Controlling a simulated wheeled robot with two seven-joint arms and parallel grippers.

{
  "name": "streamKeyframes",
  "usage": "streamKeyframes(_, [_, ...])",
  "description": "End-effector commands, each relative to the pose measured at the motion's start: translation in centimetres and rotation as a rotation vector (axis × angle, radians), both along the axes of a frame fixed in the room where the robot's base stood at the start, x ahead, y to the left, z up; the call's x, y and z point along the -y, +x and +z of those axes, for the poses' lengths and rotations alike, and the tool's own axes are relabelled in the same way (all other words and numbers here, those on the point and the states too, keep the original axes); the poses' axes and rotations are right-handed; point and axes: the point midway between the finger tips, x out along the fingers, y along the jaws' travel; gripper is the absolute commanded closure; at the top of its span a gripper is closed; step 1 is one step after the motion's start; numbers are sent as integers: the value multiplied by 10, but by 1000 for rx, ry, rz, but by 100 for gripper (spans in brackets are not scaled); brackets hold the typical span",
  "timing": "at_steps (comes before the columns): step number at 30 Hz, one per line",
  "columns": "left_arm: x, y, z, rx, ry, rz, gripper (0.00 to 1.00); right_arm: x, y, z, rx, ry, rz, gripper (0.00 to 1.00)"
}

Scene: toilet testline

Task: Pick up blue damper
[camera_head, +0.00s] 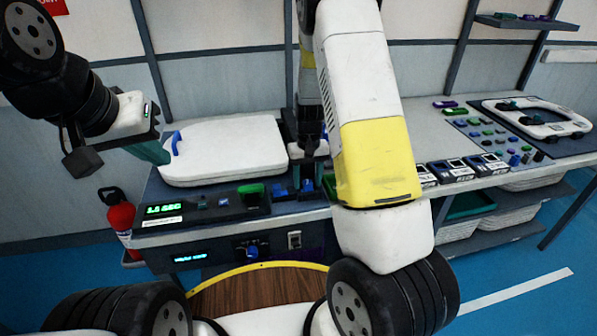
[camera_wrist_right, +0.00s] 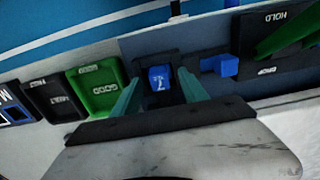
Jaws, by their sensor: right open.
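A blue block (camera_wrist_right: 159,77) with a pale mark, which looks like the blue damper, sits in a dark square recess in the right wrist view. My right gripper (camera_wrist_right: 158,82) is open, with its two teal fingers on either side of the block; I cannot tell whether they touch it. Another blue piece (camera_wrist_right: 222,65) lies to the right of the fingers. In the head view, blue pieces (camera_head: 308,186) show at the bench front, and my right arm partly covers that area. My left gripper (camera_head: 152,150) hangs over the bench's left end, its finger opening unclear.
A white toilet lid (camera_head: 222,150) lies on the bench behind the front panel. A green GOOD tray (camera_wrist_right: 96,91) is left of the right fingers. A white seat (camera_head: 537,117) and several small coloured parts lie at the right. A red extinguisher (camera_head: 119,215) stands left.

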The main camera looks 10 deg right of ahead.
Motion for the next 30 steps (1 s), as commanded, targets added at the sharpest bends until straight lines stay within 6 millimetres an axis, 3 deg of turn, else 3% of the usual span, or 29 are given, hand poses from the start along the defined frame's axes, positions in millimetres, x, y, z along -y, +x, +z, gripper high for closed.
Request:
streamKeyframes(5, [0,0,0,0,0,0,100,0,0,0,0,0,0,49])
streamKeyframes(13, [0,0,0,0,0,0,100,0,0,0,0,0,0,98])
streamKeyframes(14, [0,0,0,0,0,0,100,0,0,0,0,0,0,100])
streamKeyframes(24, [0,0,0,0,0,0,100,0,0,2,1,0,0,100])
streamKeyframes(30, [0,0,0,0,0,0,100,0,0,17,2,0,2,100])
